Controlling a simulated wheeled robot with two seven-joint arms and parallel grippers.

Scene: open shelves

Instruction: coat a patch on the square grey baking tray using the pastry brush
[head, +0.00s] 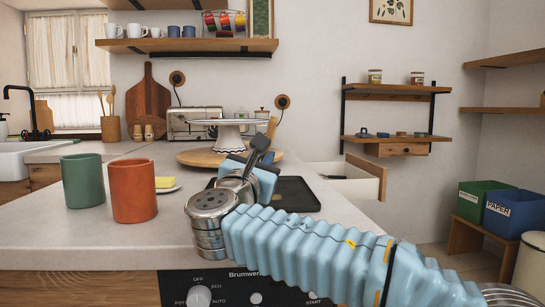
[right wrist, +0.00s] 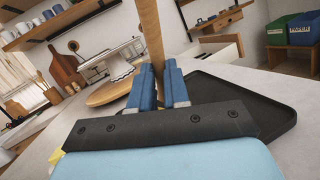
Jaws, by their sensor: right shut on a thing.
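The dark grey baking tray (head: 298,195) lies flat on the counter, partly hidden behind my right arm. It also shows in the right wrist view (right wrist: 262,108), to the right of the fingers. My right gripper (head: 262,160) is over the tray's left part in the head view. In the right wrist view its blue fingers (right wrist: 158,85) are shut on a wooden handle, taken as the pastry brush (right wrist: 151,35). The handle's visible part runs up out of the picture; I cannot see the bristles or whether they touch the tray. My left gripper is not in view.
A green cup (head: 83,181) and an orange cup (head: 133,191) stand on the counter left of my arm. A yellow block (head: 165,182) lies on a small plate behind them. A white cake stand (head: 231,133) stands behind the gripper. An open drawer (head: 360,180) juts out at the right.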

